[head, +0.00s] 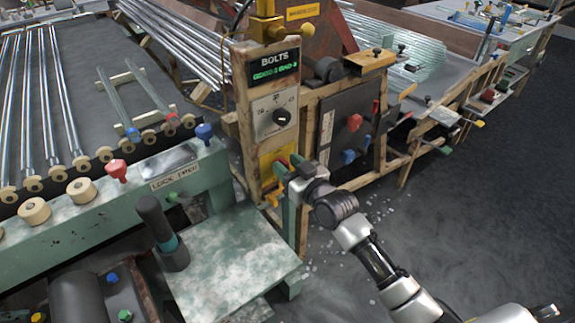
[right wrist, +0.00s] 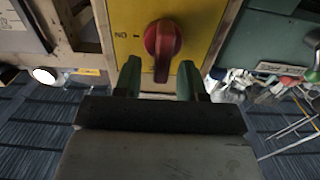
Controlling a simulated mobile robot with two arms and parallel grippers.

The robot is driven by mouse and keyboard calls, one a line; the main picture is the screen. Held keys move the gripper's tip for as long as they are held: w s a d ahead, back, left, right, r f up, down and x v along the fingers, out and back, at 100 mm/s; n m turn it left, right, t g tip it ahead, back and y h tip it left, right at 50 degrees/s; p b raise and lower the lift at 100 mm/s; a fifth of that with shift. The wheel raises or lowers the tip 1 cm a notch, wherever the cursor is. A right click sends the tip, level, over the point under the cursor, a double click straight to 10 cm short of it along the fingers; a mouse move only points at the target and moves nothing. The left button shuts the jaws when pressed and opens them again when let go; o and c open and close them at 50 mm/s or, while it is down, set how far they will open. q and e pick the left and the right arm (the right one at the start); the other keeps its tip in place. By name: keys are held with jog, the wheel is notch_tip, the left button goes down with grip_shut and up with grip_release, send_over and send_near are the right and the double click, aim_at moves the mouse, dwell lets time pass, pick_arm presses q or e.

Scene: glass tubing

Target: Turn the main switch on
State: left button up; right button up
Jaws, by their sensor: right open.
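The main switch is a red rotary knob (right wrist: 163,45) on a yellow plate (right wrist: 200,22) in the right wrist view. Its handle points down in that picture, and a label reading like "NO", possibly an upside-down "ON", sits left of it with a short mark. In the head view the yellow plate (head: 267,160) is low on the wooden post, and the gripper hides the knob. My right gripper (right wrist: 160,80) is open, with its green fingers either side of the handle's end; I cannot tell whether they touch it. It also shows in the head view (head: 284,170). My left gripper is not in view.
A green bench (head: 225,262) with an upright dark handle (head: 160,228) stands left of the post. Glass tubes (head: 62,90) lie at the upper left. Open floor (head: 480,200) is at the right.

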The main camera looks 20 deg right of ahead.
jog(key=shift+w, duration=0.1)
jog(key=shift+c, duration=0.4)
grip_shut()
jog(key=m, duration=0.1)
jog(key=m+p, duration=0.1)
jog(key=shift+w+d+m, duration=0.15)
jog(key=shift+d+m, duration=0.1)
jog(key=shift+m, duration=0.15)
jog(key=m, duration=0.1)
jog(key=m+p, duration=0.1)
jog(key=m, duration=0.1)
jog(key=shift+w+d+f+m, duration=0.1)
jog(key=shift+d+f+m, duration=0.05)
jog(key=shift+d+m, duration=0.15)
jog(key=m, duration=0.3)
jog(key=f+m, duration=0.1)
jog(key=m, duration=0.1)
jog(key=shift+w+d, duration=0.1)
jog(key=shift+d, duration=0.25)
jog(key=m, duration=0.3)
jog(key=f+m, duration=0.1)
jog(key=m, duration=0.2)
jog(key=shift+d+m, duration=0.15)
jog(key=shift+m, duration=0.15)
